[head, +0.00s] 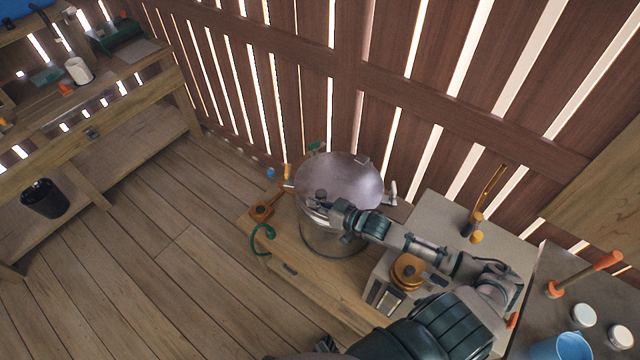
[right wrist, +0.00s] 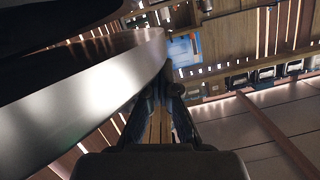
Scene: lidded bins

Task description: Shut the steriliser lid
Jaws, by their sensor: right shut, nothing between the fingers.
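The steriliser (head: 325,238) is a round metal pot standing on a low wooden platform. My right gripper (head: 318,203) is at the near edge of the lid, shut and empty. In the right wrist view, a large shiny metal edge (right wrist: 110,85), apparently the lid, passes close to the left of the shut fingers (right wrist: 160,92). Whether they touch it is unclear.
An orange-brown round object (head: 407,270) lies right of the pot, below my right arm. A slatted wall stands behind. Open floor (head: 150,270) lies left.

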